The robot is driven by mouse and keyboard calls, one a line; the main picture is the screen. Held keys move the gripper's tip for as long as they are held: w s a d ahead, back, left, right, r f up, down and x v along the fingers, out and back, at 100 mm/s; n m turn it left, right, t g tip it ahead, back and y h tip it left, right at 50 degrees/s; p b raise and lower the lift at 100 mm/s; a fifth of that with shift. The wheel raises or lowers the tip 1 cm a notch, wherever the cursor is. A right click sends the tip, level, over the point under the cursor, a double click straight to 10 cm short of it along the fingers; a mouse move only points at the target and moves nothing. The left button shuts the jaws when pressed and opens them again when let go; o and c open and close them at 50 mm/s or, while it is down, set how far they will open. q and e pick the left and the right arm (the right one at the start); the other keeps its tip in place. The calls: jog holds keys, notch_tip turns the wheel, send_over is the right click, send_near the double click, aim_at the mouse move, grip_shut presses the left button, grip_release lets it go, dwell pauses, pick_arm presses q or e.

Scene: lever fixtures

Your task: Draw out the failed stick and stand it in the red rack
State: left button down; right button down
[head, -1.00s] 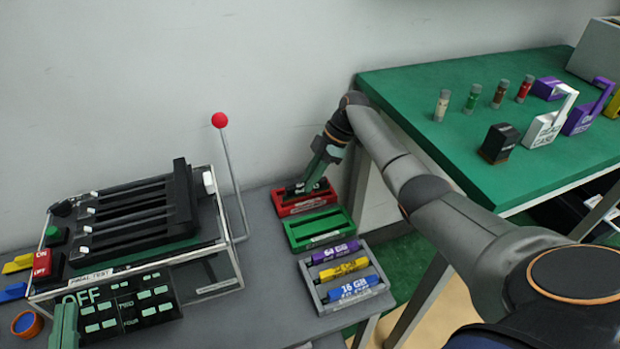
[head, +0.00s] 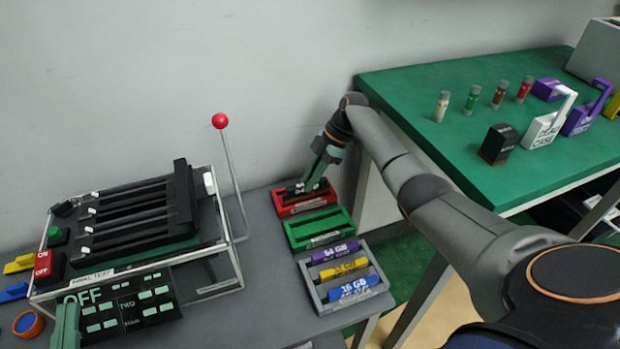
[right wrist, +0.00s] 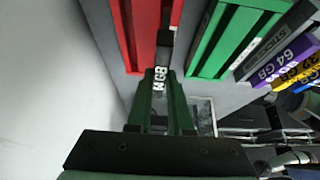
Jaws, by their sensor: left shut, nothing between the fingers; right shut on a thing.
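My right gripper (head: 310,186) is at the red rack (head: 300,209) on the grey bench. In the right wrist view its green fingers (right wrist: 161,92) are shut on a dark stick (right wrist: 160,77) with white GB lettering. The stick's far end reaches over the red rack (right wrist: 140,28); I cannot tell whether it is seated in the slot. The tester (head: 130,225), with black slots and a red-knobbed lever (head: 220,121) standing up, is at the left; its display reads OFF. My left gripper (head: 68,325) is shut and empty at its front left.
A green rack (head: 320,229) lies in front of the red rack. A grey tray (head: 318,300) holds purple, yellow and blue sticks. A green table (head: 440,150) at the right carries vials and padlock-like blocks. The wall is close behind the red rack.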

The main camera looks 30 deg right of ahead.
dwell(0.3)
jog(key=shift+f+b, duration=1.15)
jog(key=shift+f, duration=0.45)
jog(key=c, duration=0.7)
grip_release()
jog(key=shift+c, duration=0.2)
jog(key=shift+r+p, duration=0.45)
jog(key=shift+r, duration=0.05)
notch_tip(320, 180, up, 3)
jog(key=p, duration=0.3)
jog(key=shift+s+r, duration=0.1)
jog(key=shift+s, duration=0.05)
jog(key=s+a+r+p, duration=0.7)
jog(key=s+r+p, duration=0.2)
jog(key=p, duration=1.6)
jog(key=s, duration=0.2)
jog(key=shift+s+a+p, duration=0.25)
jog(key=shift+s+p, duration=0.05)
jog(key=shift+p, duration=0.1)
